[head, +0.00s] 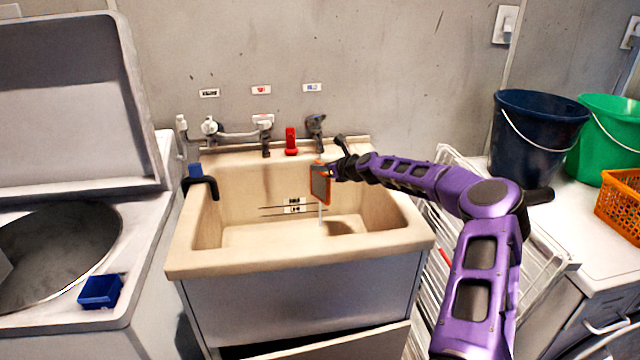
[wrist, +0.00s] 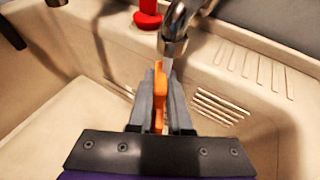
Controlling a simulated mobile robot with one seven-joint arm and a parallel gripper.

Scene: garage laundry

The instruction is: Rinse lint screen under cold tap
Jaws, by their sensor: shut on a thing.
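The lint screen (head: 320,184), a grey mesh panel in an orange frame, is upright over the right part of the beige sink basin (head: 215,262). My gripper (head: 334,172) is shut on its orange frame, which also shows edge-on between the fingers in the wrist view (wrist: 160,95). The tap under the blue-marked label (head: 316,125) stands behind the screen, and its metal spout (wrist: 174,38) is just beyond my fingertips. A thin pale vertical streak, apparently water, shows below the screen. The wrist view does not show clearly where water meets the mesh.
A red object (head: 290,141) stands on the sink's back ledge beside other taps (head: 264,128). A dark hook-shaped piece (head: 200,184) is on the left rim. A wire rack (head: 455,250) and blue bucket (head: 537,135) are at right. An open washer (head: 60,245) is at left.

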